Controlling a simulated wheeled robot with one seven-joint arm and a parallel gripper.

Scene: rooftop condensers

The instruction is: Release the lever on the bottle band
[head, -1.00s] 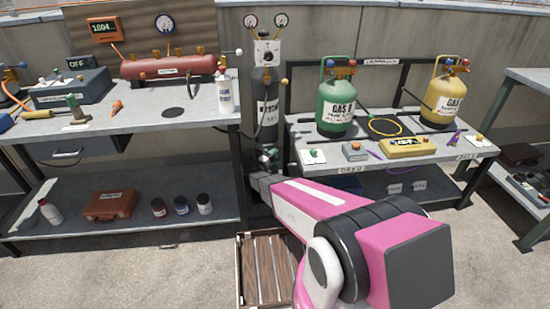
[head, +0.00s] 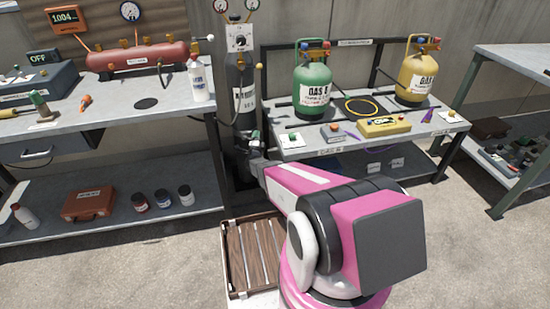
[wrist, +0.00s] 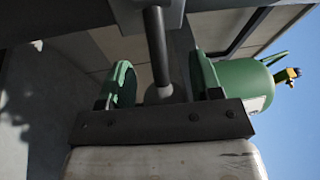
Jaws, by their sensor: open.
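The dark gas bottle (head: 241,75) stands upright between the two benches in the head view. My gripper (head: 255,136) is at its lower front. The band and lever are too small to tell apart there. In the wrist view, my open gripper (wrist: 161,82) has a green-padded finger on each side. A dark rod (wrist: 156,45), apparently the lever, runs down from a grey block (wrist: 145,12) to a rounded end between the fingers. The fingers look apart from the rod, but I cannot tell its depth. The band itself is not clear in the wrist view.
The left bench (head: 188,112) holds a red tank (head: 137,57) and a white bottle (head: 198,80). The right bench holds a green gas bottle (head: 312,84) and a yellow one (head: 416,72). A slatted wooden crate (head: 226,262) is on the floor beside my arm.

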